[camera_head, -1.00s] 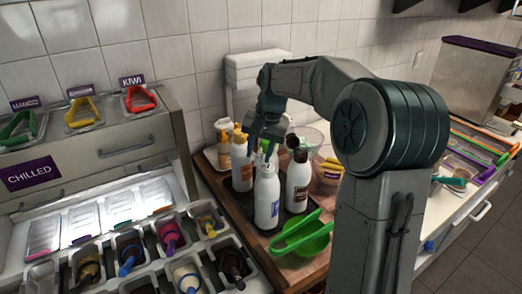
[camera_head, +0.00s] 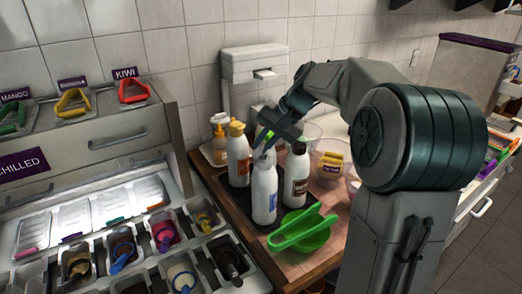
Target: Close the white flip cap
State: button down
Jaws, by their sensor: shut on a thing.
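A white squeeze bottle (camera_head: 264,195) with a small blue label stands upright on a dark tray (camera_head: 246,206). Its white flip cap (camera_head: 263,156) is at the top, small and partly covered, so I cannot tell its hinge position. My gripper (camera_head: 262,148) reaches down from the upper right to the top of this bottle. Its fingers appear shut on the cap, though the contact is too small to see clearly.
A white bottle with a yellow-orange cap (camera_head: 238,158) stands close on the left, and a dark-capped bottle (camera_head: 297,175) close on the right. A green bowl with green tongs (camera_head: 302,232) sits in front. Topping tubs (camera_head: 165,232) fill the left.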

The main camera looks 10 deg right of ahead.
jog(key=y+b, duration=0.1)
jog(key=d+f+t+y+b, duration=0.1)
jog(key=b, duration=0.1)
jog(key=y+b, duration=0.1)
jog(key=b, duration=0.1)
jog(key=shift+s+d+f+t, duration=0.2)
jog(key=shift+s+f+t, duration=0.1)
jog(key=shift+s+d+t+y+b, duration=0.15)
jog(key=shift+t+y+b, duration=0.15)
jog(key=shift+y+b, duration=0.65)
jog(key=c, duration=1.4)
grip_release()
jog(key=shift+d, duration=0.1)
